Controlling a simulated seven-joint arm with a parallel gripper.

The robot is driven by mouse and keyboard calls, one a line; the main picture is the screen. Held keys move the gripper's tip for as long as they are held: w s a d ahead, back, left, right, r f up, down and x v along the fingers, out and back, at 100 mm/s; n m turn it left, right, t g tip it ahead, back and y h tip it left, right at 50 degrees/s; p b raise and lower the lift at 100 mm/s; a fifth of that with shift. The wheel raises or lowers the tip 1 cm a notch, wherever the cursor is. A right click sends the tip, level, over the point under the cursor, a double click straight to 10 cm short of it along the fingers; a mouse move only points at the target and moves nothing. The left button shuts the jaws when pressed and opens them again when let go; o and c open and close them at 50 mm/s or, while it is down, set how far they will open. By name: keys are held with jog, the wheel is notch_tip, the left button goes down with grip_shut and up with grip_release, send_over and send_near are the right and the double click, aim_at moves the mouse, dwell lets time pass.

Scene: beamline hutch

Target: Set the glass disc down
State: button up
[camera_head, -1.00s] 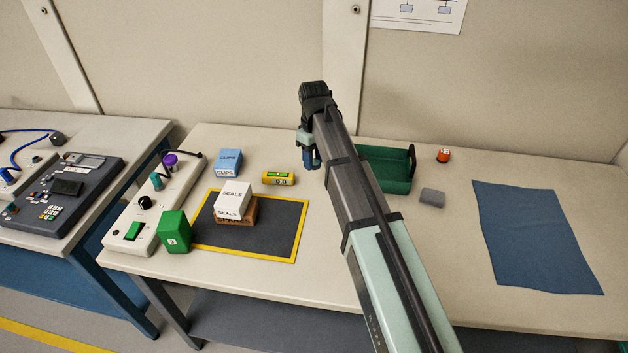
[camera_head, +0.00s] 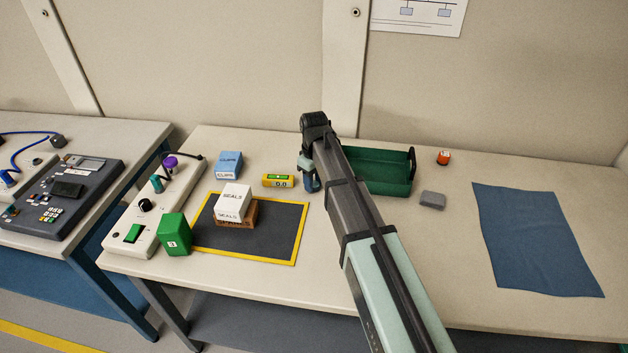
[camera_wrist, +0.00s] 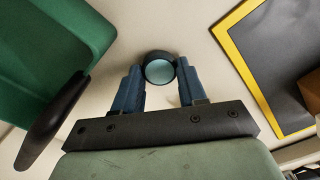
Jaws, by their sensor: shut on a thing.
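The glass disc (camera_wrist: 159,71) is a pale blue round lens in a dark ring, seen in the wrist view. My gripper (camera_wrist: 160,78) has its two blue fingers shut on the disc's ring, one at each side. Bare bench top shows around it; I cannot tell whether the disc touches the bench. In the head view my gripper (camera_head: 310,182) is low over the bench, between the yellow meter (camera_head: 278,181) and the green tray (camera_head: 385,188). The disc is hidden there behind my gripper and arm.
The green tray with its dark handle (camera_wrist: 50,118) lies left in the wrist view. The yellow-edged dark mat (camera_head: 297,247) bears a white SEALS box (camera_head: 233,201) on a brown box. A grey block (camera_head: 432,200), orange-topped item (camera_head: 443,157) and blue cloth (camera_head: 535,240) lie right.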

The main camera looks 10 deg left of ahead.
jog(key=shift+f, duration=0.1)
jog(key=o, duration=1)
jog(key=shift+o, duration=0.2)
notch_tip(320, 180, up, 12)
